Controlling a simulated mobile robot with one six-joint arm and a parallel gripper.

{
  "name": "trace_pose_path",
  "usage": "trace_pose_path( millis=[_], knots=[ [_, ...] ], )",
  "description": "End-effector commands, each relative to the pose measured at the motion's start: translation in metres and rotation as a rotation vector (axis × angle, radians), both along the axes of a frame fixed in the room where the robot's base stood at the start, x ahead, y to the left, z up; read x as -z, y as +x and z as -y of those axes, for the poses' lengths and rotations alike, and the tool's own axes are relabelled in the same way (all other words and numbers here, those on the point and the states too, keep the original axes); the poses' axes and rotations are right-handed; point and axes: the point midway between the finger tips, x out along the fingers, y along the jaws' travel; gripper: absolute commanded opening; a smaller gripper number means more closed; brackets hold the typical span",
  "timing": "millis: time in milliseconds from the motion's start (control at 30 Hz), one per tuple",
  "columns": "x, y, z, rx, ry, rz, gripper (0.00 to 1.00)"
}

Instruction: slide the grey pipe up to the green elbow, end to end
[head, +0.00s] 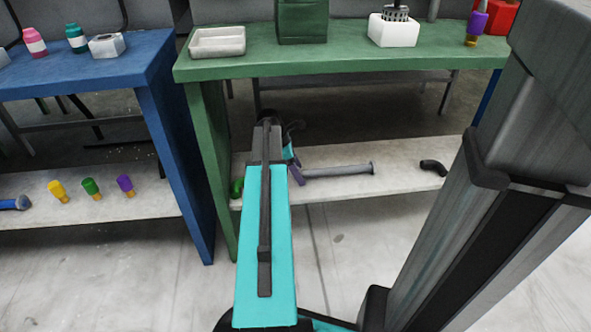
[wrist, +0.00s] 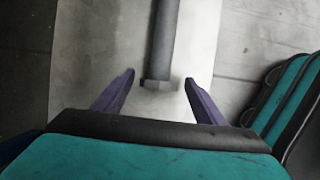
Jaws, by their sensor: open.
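The grey pipe (head: 340,170) lies along the pale low shelf under the green table in the head view. Its right end has a wider collar. In the wrist view the pipe (wrist: 164,40) runs up the picture, and its near collared end lies between my fingertips. My gripper (head: 296,172) is open at the pipe's left end; its purple fingers also show in the wrist view (wrist: 159,77), one each side of the pipe, with gaps. The green elbow (head: 237,187) is at the shelf's left end, left of my arm and partly hidden by it. It is not in the wrist view.
A black elbow (head: 433,167) lies on the shelf (head: 400,180) to the right of the pipe. The green table's leg (head: 212,165) stands left of the green elbow. The green tabletop (head: 345,58) overhangs the shelf. Bare shelf lies between pipe and black elbow.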

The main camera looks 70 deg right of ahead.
Motion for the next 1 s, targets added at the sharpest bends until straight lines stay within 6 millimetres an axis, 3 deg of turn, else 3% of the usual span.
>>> trace_pose_path(
  millis=[367,767,1000],
  knots=[
    [0.0032,-0.0017,0.0008,0.001,0.0,0.0,0.65],
    [0.0031,-0.0022,0.0007,0.001,0.0,0.0,0.01],
    [0.0027,-0.0016,-0.0008,0.0,0.001,0.0,0.01]
  ],
)
